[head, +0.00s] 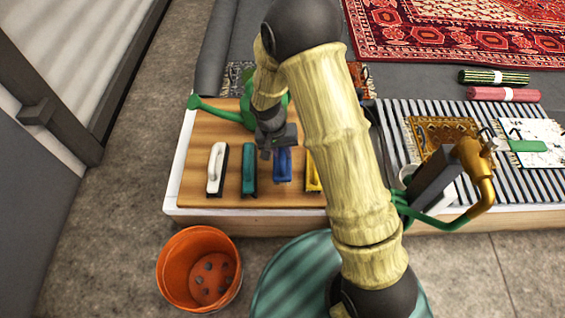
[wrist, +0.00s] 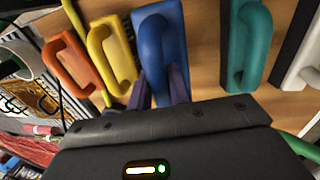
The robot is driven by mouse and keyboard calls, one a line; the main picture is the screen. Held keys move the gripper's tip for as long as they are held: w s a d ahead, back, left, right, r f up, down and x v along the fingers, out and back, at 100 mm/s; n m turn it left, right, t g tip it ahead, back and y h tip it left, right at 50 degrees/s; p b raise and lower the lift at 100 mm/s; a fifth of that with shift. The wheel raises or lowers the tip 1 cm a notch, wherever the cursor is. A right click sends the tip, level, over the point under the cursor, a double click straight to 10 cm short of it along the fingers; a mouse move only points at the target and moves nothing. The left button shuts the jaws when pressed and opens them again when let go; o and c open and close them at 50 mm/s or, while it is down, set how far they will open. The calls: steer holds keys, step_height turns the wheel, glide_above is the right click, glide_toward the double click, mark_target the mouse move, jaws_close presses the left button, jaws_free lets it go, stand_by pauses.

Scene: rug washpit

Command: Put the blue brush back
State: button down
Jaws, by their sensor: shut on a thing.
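The blue brush (head: 283,166) is in the row of brushes on the wooden board (head: 215,192), between the teal brush and the yellow one. In the wrist view the blue brush (wrist: 163,45) lies directly ahead of my gripper (wrist: 160,92). My gripper's two fingers are shut on its handle. In the head view my gripper (head: 276,150) is over the far end of the blue brush. I cannot tell whether the brush rests on the board or is held slightly above it.
The teal brush (head: 248,170) and white brush (head: 216,168) stand to the left, the yellow brush (head: 313,172) close on the right. An orange brush (wrist: 72,62) shows beyond it. A green watering can (head: 230,115) stands behind. An orange bucket (head: 200,268) is on the floor in front.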

mark_target(275, 159)
step_height(275, 159, down, 5)
steer(key=shift+b, duration=1.25)
steer(key=shift+f, duration=0.1)
steer(key=c, duration=1.3)
jaws_free()
step_height(275, 159, up, 12)
steer(key=a+p, duration=0.2)
steer(key=p, duration=0.3)
steer(key=shift+a+p, duration=0.2)
steer(key=shift+p, duration=0.2)
